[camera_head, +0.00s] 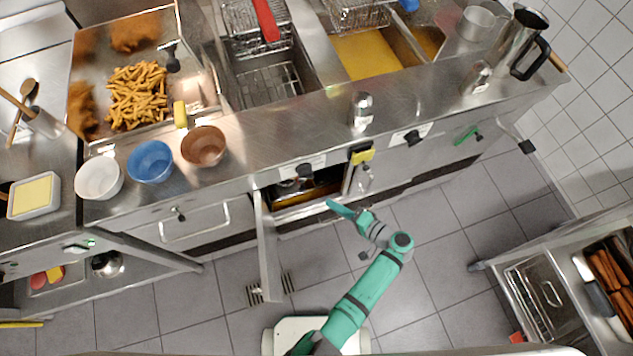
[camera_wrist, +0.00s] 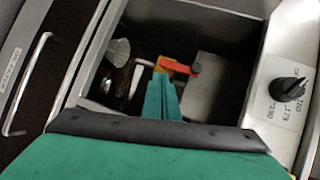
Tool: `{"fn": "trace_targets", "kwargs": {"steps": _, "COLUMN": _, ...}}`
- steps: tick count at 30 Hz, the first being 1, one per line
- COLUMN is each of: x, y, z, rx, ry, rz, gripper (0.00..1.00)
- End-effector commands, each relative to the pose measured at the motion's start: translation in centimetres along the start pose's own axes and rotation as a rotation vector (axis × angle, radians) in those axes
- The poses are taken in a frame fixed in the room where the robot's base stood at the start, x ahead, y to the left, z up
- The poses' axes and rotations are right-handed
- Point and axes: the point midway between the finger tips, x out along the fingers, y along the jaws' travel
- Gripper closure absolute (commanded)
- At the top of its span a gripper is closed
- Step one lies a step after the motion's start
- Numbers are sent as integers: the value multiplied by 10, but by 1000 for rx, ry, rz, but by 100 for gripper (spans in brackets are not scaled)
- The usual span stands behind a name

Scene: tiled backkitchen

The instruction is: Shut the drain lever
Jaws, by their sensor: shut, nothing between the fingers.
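My teal gripper (camera_head: 338,207) is shut and empty, in front of the open fryer cabinet (camera_head: 345,178). In the wrist view its closed fingers (camera_wrist: 161,80) point into the dark cabinet. A red lever (camera_wrist: 174,66), which looks like the drain lever, lies just beyond the fingertips, slightly right. It runs roughly sideways and has a dark round end at its right. I cannot tell whether the fingers touch it. The lever cannot be made out clearly in the head view. The fingers hide part of the cabinet inside.
The cabinet door (camera_head: 267,245) stands open left of my gripper. A control knob (camera_wrist: 288,89) is on the panel to the right in the wrist view. Fryer baskets (camera_head: 270,85) and bowls (camera_head: 150,160) are above on the counter. The tiled floor (camera_head: 430,270) is clear around my arm.

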Motion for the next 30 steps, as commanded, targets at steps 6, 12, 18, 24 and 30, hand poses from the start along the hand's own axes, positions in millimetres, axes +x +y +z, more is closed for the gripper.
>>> {"fn": "trace_targets", "kwargs": {"steps": 6, "x": -44, "y": -37, "z": -45, "rx": -44, "ry": -48, "rz": -174, "gripper": 100}}
{"fn": "trace_targets", "kwargs": {"steps": 12, "x": -58, "y": -48, "z": -53, "rx": -61, "ry": -65, "rz": -224, "gripper": 100}}
{"fn": "trace_targets", "kwargs": {"steps": 18, "x": -57, "y": -48, "z": -52, "rx": -62, "ry": -68, "rz": -224, "gripper": 100}}
{"fn": "trace_targets", "kwargs": {"steps": 24, "x": -52, "y": -49, "z": -51, "rx": -62, "ry": -70, "rz": -223, "gripper": 100}}
{"fn": "trace_targets", "kwargs": {"steps": 30, "x": -25, "y": -56, "z": -48, "rx": -63, "ry": -75, "rz": -223, "gripper": 100}}
